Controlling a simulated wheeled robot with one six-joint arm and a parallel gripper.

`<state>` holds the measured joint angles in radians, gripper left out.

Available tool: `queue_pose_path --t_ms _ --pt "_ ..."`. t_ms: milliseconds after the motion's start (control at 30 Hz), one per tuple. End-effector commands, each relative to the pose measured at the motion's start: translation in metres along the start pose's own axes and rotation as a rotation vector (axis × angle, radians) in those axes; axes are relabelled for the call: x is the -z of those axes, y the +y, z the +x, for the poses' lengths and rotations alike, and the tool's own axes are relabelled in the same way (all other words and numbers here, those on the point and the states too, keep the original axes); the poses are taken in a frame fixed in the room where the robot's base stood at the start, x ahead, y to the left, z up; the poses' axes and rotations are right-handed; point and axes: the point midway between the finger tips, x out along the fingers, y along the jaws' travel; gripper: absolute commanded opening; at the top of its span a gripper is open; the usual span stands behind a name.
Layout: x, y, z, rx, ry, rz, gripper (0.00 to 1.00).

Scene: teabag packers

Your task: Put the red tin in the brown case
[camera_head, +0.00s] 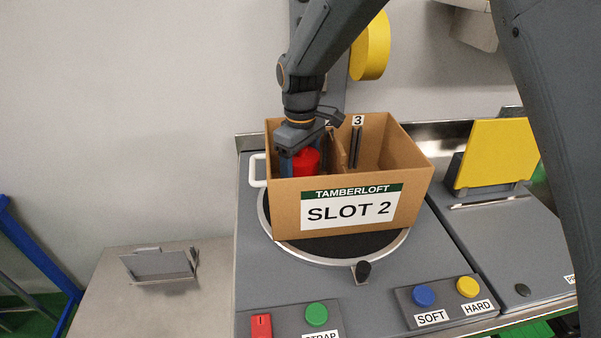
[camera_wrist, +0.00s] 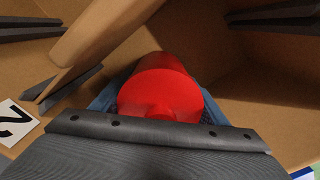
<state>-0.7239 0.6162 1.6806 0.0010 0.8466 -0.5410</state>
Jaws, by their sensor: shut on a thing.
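The brown case (camera_head: 285,212) is an open cardboard box on a round dark turntable, its front label reading "TAMBERLOFT SLOT 2". The red tin (camera_head: 306,162) is inside the left part of the case, its lower part hidden by the front wall. My gripper (camera_head: 298,160) reaches down into the case from above and is shut on the tin. In the wrist view the tin (camera_wrist: 160,92) sits between blue finger pads, with cardboard walls around it. I cannot tell whether the tin touches the case floor.
A divider with dark strips and a "3" tag (camera_head: 358,120) stands right of the tin. Green (camera_head: 316,314), blue (camera_head: 424,295) and yellow (camera_head: 468,286) buttons line the front. A yellow panel (camera_head: 497,153) stands at right.

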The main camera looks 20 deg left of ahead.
Motion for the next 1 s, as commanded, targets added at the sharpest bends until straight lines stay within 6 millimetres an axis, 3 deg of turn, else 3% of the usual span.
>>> queue_pose_path --t_ms 367,400,500,800,1000 --pt "0.0 0.0 0.005 0.0 0.001 0.0 0.44" --pt "0.0 0.0 0.005 0.0 0.001 0.0 0.73" --pt "0.0 0.0 0.005 0.0 0.001 0.0 0.86" --pt "0.0 0.0 0.003 -0.001 0.001 0.0 0.86" --pt "0.002 0.001 -0.017 -0.003 0.005 0.0 0.86"
